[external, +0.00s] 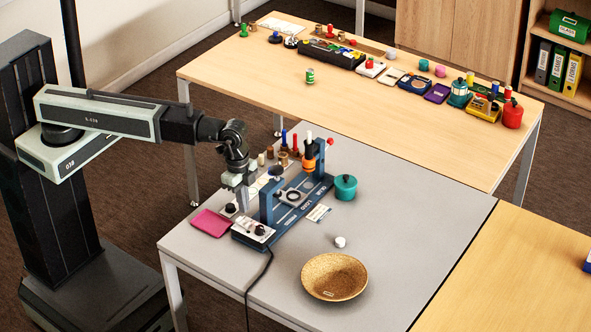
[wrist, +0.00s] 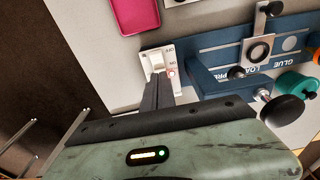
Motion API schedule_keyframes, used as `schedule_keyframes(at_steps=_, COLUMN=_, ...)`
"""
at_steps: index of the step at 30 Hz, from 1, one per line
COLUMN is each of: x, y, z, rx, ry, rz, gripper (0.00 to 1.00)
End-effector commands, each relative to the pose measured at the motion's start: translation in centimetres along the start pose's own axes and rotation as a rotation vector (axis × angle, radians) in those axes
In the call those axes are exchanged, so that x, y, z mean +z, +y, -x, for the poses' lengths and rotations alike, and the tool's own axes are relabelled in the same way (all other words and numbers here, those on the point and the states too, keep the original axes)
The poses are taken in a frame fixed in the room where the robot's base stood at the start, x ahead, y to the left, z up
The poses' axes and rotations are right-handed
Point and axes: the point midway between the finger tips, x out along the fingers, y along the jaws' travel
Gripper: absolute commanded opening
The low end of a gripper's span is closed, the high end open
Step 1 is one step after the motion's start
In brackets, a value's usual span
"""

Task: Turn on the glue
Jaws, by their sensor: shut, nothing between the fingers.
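The glue station (external: 290,205) is a blue base with upright posts on the grey table; its lettering, including GLUE, also shows in the wrist view (wrist: 295,62). A pale switch box (external: 252,231) with a dark knob sits at its near left end. In the wrist view, a light switch plate (wrist: 156,60) has small lettering and a small reddish lamp beside it. My gripper (external: 243,207) points down just above and behind the box. In the wrist view, my gripper (wrist: 159,80) has its dark fingers together, empty, at the plate's lower edge. Whether they touch it is unclear.
A magenta tray (external: 211,222) lies left of the station and a teal pot (external: 345,187) stands right of it. A cork-coloured bowl (external: 334,277) and a white knob-like piece (external: 340,242) are in front. A dark cable (external: 258,276) runs off the front edge.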

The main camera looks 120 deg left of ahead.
Motion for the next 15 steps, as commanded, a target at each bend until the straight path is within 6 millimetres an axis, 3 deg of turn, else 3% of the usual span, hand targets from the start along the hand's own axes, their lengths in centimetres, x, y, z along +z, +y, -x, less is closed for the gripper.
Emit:
schedule_keyframes(at_steps=1, x=-0.4, y=0.0, z=2.4, rx=0.000, ry=0.000, rz=0.000, gripper=0.00)
schedule_keyframes(at_steps=9, x=-1.6, y=0.0, z=8.2, rx=0.000, ry=0.000, rz=0.000, gripper=0.00)
schedule_keyframes(at_steps=15, x=-2.1, y=0.0, z=9.9, rx=0.000, ry=0.000, rz=0.000, gripper=0.00)
